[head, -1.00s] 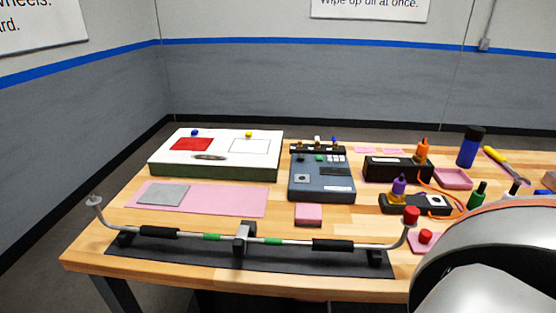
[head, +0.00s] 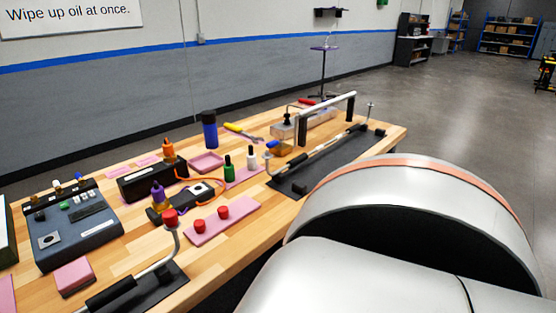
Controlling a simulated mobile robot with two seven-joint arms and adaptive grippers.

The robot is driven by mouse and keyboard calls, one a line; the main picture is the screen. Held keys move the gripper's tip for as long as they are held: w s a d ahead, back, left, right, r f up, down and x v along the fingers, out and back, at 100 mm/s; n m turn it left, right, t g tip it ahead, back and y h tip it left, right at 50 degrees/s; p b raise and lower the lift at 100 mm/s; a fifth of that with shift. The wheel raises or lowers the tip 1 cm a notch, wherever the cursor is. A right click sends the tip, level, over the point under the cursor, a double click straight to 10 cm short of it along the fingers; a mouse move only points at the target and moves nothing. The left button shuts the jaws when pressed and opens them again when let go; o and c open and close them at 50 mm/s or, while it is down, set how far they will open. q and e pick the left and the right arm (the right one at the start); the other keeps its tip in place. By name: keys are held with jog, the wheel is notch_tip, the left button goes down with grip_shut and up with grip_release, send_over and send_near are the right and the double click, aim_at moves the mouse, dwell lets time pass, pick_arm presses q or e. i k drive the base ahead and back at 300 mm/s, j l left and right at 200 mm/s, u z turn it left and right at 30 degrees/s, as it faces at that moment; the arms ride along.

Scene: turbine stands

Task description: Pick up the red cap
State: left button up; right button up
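Two red caps, a nearer one (head: 200,226) and a farther one (head: 223,212), stand on a pink mat (head: 212,234) near the table's front edge. Another red cap (head: 170,217) sits on the upturned end of a metal bar (head: 152,268) just left of that mat. Neither of my grippers shows in the head view. A large silver part of my own arm fills the lower right, and nothing of mine touches the caps.
Behind the mat are a black device with a purple-topped bottle (head: 158,196), a green bottle (head: 229,170), a white bottle (head: 251,158) and an orange cable. A second stand with a bar (head: 330,147) is on the right. A blue-grey box (head: 75,222) is at left.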

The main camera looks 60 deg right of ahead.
aim_at(224, 213)
jog(key=z, duration=1.6)
jog(key=i+l+u, duration=0.1)
jog(key=l+u, duration=0.2)
jog(key=l, duration=0.45)
jog(key=l+u, duration=0.25)
jog(key=l, duration=0.55)
